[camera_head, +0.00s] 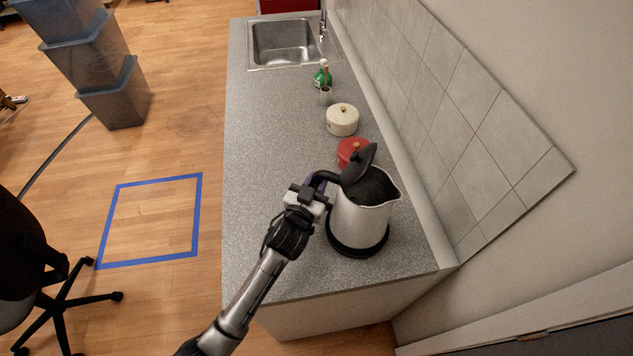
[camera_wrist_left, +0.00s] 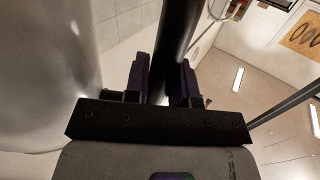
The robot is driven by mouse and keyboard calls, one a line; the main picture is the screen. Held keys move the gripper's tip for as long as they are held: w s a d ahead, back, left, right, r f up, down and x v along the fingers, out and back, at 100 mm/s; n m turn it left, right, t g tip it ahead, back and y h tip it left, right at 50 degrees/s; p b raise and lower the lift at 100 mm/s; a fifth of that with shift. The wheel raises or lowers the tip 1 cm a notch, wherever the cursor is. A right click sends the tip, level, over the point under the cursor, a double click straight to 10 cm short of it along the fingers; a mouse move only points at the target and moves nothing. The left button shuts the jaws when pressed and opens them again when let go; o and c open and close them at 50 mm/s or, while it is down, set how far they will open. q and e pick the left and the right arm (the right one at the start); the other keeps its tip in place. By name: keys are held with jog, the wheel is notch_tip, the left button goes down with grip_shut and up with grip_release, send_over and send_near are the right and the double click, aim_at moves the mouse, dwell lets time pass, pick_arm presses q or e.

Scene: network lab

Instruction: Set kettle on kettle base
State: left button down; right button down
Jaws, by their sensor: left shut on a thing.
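The silver kettle (camera_head: 362,220) stands upright near the front right of the counter, with its black lid (camera_head: 358,166) tilted open. The black kettle base (camera_head: 352,250) shows as a dark ring right under the kettle. The kettle covers most of it, and I cannot tell whether the two touch fully. My left gripper (camera_head: 317,187) is shut on the kettle's black handle at the kettle's left side. In the left wrist view the two fingers (camera_wrist_left: 162,82) sit on either side of the dark handle (camera_wrist_left: 177,35), with the kettle's pale body (camera_wrist_left: 45,75) at left.
The grey counter (camera_head: 275,150) is clear to the left. A red pot (camera_head: 347,150) stands just behind the kettle, then a cream pot (camera_head: 342,120), a green bottle (camera_head: 322,78) and a sink (camera_head: 284,43). The tiled wall (camera_head: 450,120) runs along the right.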

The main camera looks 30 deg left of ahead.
pick_arm(q)
jog(key=shift+f+b, duration=0.25)
jog(key=shift+b, duration=0.05)
jog(key=c, duration=1.2)
grip_release()
jog(key=shift+w, duration=0.1)
jog(key=shift+c, duration=0.2)
jog(key=shift+f, duration=0.25)
jog(key=shift+s+d+r+p, duration=0.15)
jog(key=shift+s+p, duration=0.75)
jog(key=shift+s, duration=1.9)
jog(key=shift+s+d+f+p, duration=0.15)
jog(key=shift+s+p, duration=0.7)
jog(key=shift+s, duration=1.9)
jog(key=shift+r, duration=0.1)
